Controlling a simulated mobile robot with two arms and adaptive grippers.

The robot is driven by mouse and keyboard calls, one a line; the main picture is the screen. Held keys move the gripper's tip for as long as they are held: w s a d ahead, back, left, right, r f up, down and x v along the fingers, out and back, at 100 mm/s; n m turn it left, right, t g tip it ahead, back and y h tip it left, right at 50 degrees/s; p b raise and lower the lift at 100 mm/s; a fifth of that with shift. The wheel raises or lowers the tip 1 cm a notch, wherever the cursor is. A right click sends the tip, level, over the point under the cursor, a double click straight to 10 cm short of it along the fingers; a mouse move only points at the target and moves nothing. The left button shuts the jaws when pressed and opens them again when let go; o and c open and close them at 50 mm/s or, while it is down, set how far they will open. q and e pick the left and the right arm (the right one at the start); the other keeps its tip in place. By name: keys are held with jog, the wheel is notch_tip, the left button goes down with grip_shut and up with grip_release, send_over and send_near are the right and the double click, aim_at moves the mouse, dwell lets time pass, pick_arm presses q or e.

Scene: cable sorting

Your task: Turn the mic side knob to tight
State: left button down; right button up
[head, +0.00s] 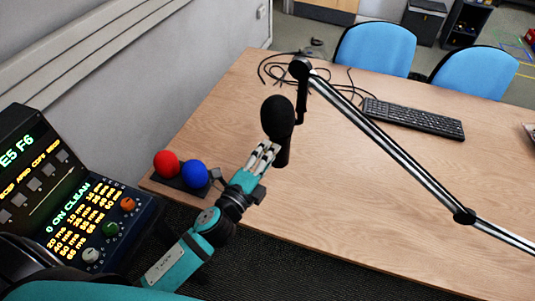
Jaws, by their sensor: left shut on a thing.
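The black microphone (277,118) hangs upright from a boom arm (385,145) over the wooden table (330,205). My left gripper (268,150) reaches up from the lower left to the lower side of the microphone, just under its foam head. Its fingers are shut on the small side knob there. The fingers hide the knob, so its turn position cannot be seen. My right gripper is not in view.
A red ball (166,164) and a blue ball (194,174) on a dark base are left of my forearm. A lit control panel (80,215) stands at the left. A keyboard (413,117) and loose cables (275,72) lie farther back. The table's right front is clear.

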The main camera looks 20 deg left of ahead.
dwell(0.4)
pick_arm(q)
jog(key=c, duration=1)
grip_release()
jog(key=shift+o, duration=0.2)
jog(key=v, duration=1.2)
